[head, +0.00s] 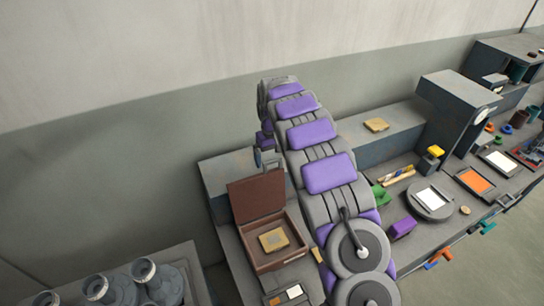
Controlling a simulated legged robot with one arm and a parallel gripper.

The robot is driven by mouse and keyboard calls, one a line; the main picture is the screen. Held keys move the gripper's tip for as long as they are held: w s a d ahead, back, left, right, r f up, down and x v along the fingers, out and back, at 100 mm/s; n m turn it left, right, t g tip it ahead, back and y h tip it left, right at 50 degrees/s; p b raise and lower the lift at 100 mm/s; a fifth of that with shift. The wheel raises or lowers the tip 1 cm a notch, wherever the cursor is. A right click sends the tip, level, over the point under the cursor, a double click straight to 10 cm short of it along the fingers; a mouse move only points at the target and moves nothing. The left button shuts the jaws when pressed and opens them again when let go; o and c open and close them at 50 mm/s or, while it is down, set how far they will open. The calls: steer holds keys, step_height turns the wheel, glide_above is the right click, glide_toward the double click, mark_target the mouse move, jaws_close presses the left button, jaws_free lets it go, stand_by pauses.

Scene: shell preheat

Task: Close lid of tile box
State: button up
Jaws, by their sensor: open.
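The tile box (265,264) is a brown box on the grey bench left of my arm. Its brown lid (256,200) stands raised at the back edge, so the box is open. A tan tile (273,239) lies inside. My gripper (268,160) shows only in part beside my purple and grey arm, behind and above the raised lid. It is open, and no object shows in it. Its fingertips are small and partly hidden by my arm, so I cannot tell whether they touch the lid.
A grey ledge (225,175) runs behind the box, with another tan tile (376,125) farther right. Right of my arm are a purple block (403,228), a round grey plate (430,214) and an upright grey machine (450,105). Metal cylinders (103,288) stand at lower left.

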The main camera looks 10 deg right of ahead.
steer(key=shift+c, duration=0.5)
steer(key=c, duration=1.3)
